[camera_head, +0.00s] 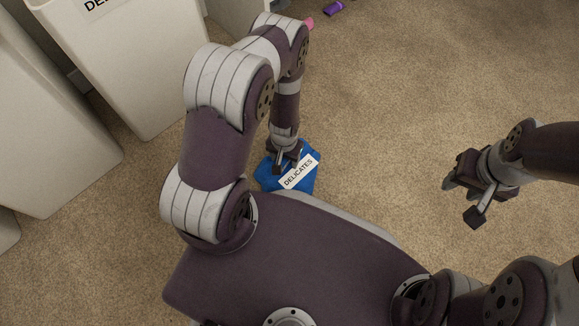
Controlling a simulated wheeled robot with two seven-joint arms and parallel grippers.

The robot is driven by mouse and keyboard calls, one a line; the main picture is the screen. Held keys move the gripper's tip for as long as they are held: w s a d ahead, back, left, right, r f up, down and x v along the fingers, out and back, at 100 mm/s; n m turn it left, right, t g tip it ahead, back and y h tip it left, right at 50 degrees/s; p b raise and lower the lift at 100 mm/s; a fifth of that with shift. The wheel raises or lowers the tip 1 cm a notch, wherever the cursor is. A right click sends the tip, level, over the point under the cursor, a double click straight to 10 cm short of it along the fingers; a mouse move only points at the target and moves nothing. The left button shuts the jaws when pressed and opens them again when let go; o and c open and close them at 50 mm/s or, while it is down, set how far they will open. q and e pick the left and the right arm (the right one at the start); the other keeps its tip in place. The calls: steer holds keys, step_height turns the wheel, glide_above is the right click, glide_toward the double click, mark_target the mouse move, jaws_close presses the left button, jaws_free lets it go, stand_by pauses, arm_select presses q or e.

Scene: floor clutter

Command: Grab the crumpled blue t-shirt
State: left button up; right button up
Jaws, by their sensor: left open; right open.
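The crumpled blue t-shirt (303,180) lies on the carpet just beyond the edge of my base, with a white "DELICATES" label across it. My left gripper (285,166) points down at the upper part of the shirt, with its fingers open. Whether the fingers touch the cloth, I cannot tell. Part of the shirt is hidden behind my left gripper and the edge of my base. My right gripper (461,202) is open and empty over bare carpet at the right, well apart from the shirt.
A white bin (140,70) with a partly visible label stands at the upper left, beside another pale bin (45,130). A purple item (333,8) and a pink item (309,24) lie at the top. The carpet (430,90) at the centre right is clear.

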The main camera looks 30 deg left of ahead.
arm_select(q)
jaws_close()
steer(key=shift+r, duration=0.1)
stand_by(0.3)
